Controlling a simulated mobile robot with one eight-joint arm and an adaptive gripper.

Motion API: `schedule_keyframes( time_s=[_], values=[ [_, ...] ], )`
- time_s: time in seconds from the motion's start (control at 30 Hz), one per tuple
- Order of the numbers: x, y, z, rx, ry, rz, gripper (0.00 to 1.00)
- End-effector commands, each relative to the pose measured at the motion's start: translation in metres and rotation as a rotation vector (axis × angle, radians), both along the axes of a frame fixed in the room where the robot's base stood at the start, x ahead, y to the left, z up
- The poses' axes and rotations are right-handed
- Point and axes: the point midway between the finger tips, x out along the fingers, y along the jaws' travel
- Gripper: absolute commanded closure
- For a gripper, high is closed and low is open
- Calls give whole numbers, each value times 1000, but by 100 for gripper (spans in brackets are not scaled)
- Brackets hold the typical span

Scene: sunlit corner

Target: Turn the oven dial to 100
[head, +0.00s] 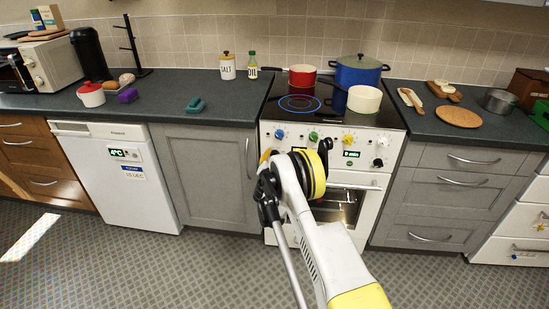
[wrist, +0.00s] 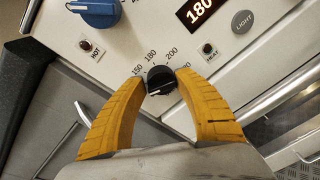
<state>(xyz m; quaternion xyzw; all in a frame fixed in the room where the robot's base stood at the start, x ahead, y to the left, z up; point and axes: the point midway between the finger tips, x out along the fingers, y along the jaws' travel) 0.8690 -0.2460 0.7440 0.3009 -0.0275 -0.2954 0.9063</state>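The black oven dial (wrist: 161,80) sits on the white oven panel, with the numbers 150, 180, 200 and 220 visible around it and a white line on its face.
A blue knob (wrist: 97,10) and the light button (wrist: 243,20) are close by. In the head view, green (head: 313,136) and yellow (head: 348,138) knobs line the panel. A red pot (head: 302,76), blue pot (head: 358,72) and cream pot (head: 364,100) stand on the cooktop.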

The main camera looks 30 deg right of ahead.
Motion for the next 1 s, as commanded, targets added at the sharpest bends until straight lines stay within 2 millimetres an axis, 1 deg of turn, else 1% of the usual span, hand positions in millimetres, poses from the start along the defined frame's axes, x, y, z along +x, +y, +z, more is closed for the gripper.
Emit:
schedule_keyframes(
  time_s=[0.33, 0.47, 0.57, 0.8, 0.9, 1.0],
  values=[
    [-1, 0, 0, 1, 0, -2, 44],
    [-9, 5, 1, 2, 1, -3, 44],
    [-24, 16, 3, 0, 1, -2, 44],
    [-68, 47, 11, 1, 1, 1, 44],
    [-83, 56, 12, 0, 1, -1, 44],
    [-93, 63, 14, 1, 0, -1, 44]
  ],
)
